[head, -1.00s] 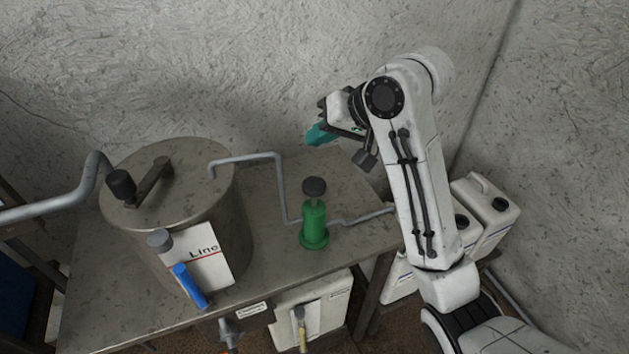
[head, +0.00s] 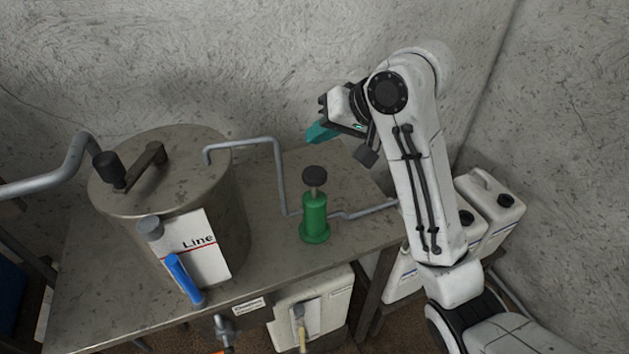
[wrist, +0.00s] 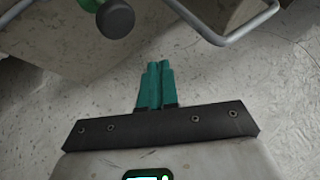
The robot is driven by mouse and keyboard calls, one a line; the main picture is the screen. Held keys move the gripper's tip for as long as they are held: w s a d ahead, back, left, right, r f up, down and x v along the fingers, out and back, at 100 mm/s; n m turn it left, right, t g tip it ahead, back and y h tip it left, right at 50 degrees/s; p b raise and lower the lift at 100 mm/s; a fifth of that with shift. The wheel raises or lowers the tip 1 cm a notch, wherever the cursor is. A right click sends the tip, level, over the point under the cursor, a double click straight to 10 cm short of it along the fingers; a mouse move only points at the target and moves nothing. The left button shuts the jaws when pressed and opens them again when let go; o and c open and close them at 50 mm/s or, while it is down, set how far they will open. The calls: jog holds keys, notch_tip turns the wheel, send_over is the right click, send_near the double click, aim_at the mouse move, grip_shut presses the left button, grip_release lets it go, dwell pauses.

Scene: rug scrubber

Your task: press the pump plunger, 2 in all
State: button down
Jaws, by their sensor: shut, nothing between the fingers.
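The pump (head: 314,218) is a green upright cylinder on the metal table, right of the large pot. Its plunger has a round black knob (head: 314,176) on a short stem, standing above the green body. The knob also shows at the top of the wrist view (wrist: 115,18), with a bit of green beside it. My gripper (head: 320,132) has teal fingers and is above the knob in the head picture, apart from it. In the wrist view the fingers (wrist: 155,85) are together and empty, with the knob off to their upper left.
A large lidded metal pot (head: 172,185) with a crank stands on the left of the table (head: 262,255). A grey pipe (head: 279,175) bends down from near the pot and runs behind the pump. White canisters (head: 492,212) stand at the right. A rough wall is behind.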

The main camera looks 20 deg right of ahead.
aim_at(320, 174)
notch_tip(320, 174, down, 4)
jog(key=b, duration=0.3)
jog(key=shift+r, duration=0.25)
jog(key=shift+f, duration=1)
jog(key=shift+f, duration=0.15)
dwell(0.8)
jog(key=shift+f, duration=0.2)
jog(key=shift+f+b, duration=0.45)
jog(key=shift+f, duration=1.55)
dwell(1.8)
jog(key=shift+r, duration=0.1)
jog(key=shift+r+p, duration=2.25)
jog(key=shift+p, duration=0.4)
